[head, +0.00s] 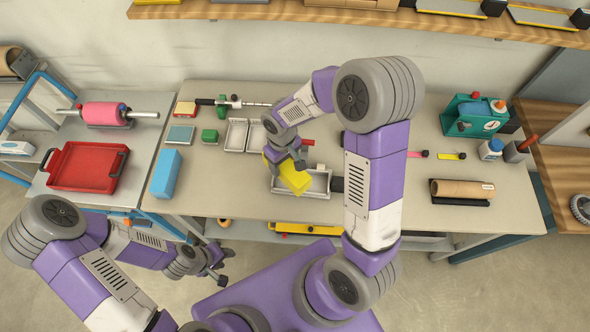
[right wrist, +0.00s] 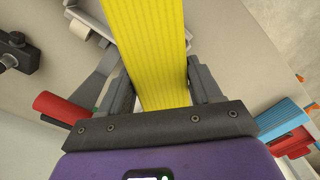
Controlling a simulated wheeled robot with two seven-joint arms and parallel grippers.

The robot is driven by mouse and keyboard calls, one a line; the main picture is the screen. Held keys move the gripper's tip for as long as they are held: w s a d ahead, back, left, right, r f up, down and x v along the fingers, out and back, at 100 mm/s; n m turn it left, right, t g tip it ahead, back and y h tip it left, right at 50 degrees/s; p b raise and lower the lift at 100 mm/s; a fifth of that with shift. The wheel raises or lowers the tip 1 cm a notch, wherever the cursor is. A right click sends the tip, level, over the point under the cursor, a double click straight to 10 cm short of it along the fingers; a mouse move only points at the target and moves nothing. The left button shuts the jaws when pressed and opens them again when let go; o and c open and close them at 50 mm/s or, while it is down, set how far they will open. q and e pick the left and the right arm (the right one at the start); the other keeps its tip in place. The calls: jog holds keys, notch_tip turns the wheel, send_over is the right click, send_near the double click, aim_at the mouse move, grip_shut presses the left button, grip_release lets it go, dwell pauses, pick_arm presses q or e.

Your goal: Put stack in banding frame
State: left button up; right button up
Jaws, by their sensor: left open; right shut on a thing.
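A yellow stack (head: 296,180) of folded cloth is held in my right gripper (head: 298,163), which is shut on it. In the right wrist view the stack (right wrist: 150,45) sits between the two fingers (right wrist: 160,90). The stack is tilted and appears over the left part of a grey open frame (head: 318,184) on the table, likely the banding frame; I cannot tell whether they touch. A red handle (head: 308,142) shows behind it. My left gripper (head: 221,272) is open and empty, low in front of the table edge.
A blue block (head: 166,174) and a red tray (head: 86,167) are at left. Grey bins (head: 236,135) and a green block (head: 209,136) lie behind. A brown roll (head: 462,188) and teal machine (head: 478,115) are at right.

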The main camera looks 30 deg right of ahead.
jog(key=r+n, duration=0.1)
jog(key=s+d+r+n+p, duration=0.1)
jog(key=n, duration=0.1)
jog(key=s+d+r+n+p, duration=0.1)
jog(key=n, duration=0.1)
jog(key=shift+s+d, duration=0.25)
jog(key=shift+d+r+n, duration=0.15)
jog(key=shift+d+n, duration=0.05)
jog(key=shift+n, duration=0.5)
jog(key=shift+w+d+r+n+p, duration=0.1)
jog(key=shift+d+n+p, duration=0.2)
jog(key=shift+n, duration=0.4)
jog(key=shift+f+b, duration=0.45)
jog(key=shift+f, duration=0.05)
pick_arm(q)
jog(key=f+b, duration=0.1)
jog(key=b, duration=0.1)
jog(key=f+b, duration=0.2)
jog(key=b, duration=0.1)
jog(key=s+f+b, duration=0.1)
jog(key=f+b, duration=0.1)
pick_arm(e)
notch_tip(320, 180, down, 9)
jog(key=shift+r, duration=0.1)
pick_arm(q)
jog(key=shift+b, duration=0.3)
